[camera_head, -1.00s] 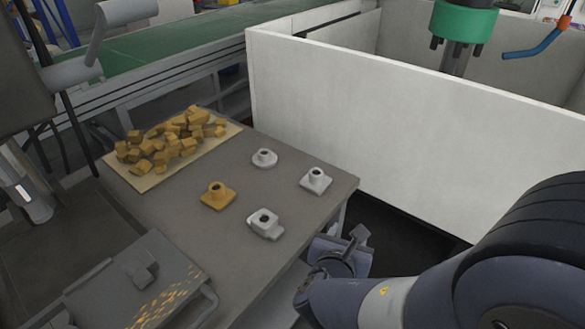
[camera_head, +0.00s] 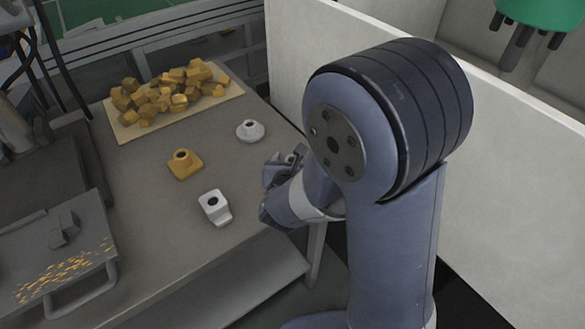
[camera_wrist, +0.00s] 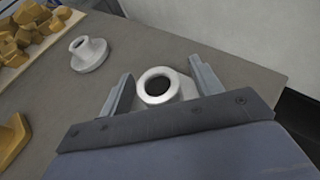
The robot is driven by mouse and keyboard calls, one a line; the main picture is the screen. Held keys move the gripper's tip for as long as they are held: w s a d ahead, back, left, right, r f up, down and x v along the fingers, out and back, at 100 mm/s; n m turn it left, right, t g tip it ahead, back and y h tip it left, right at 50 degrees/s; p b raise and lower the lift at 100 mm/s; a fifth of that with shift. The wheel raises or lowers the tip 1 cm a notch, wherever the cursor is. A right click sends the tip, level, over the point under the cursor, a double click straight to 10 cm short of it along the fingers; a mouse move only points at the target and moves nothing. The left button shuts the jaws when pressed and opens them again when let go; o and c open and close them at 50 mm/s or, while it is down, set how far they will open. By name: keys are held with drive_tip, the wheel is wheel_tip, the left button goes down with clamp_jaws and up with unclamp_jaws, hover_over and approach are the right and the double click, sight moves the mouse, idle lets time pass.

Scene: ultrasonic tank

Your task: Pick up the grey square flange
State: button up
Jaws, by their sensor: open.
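The grey square flange (camera_wrist: 174,96) is in the wrist view, with its round collar and dark hole facing up. It stands between the two fingers of my gripper (camera_wrist: 161,70). The fingers are apart, on either side of it, and I cannot tell whether they touch it. Much of its base is hidden by my gripper. In the head view my gripper (camera_head: 288,166) is low over the table's right edge, and my arm hides this flange there.
On the grey table (camera_head: 150,235) are a pale round flange (camera_head: 250,131), a yellow square flange (camera_head: 184,165) and another pale flange (camera_head: 214,208). A board (camera_head: 125,133) with several yellow pieces lies behind. A white wall (camera_head: 500,120) stands to the right.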

drive_tip(key=shift+w+f, duration=0.15)
drive_tip(key=shift+w, duration=0.25)
drive_tip(key=shift+d, duration=0.1)
drive_tip(key=c, duration=1.2)
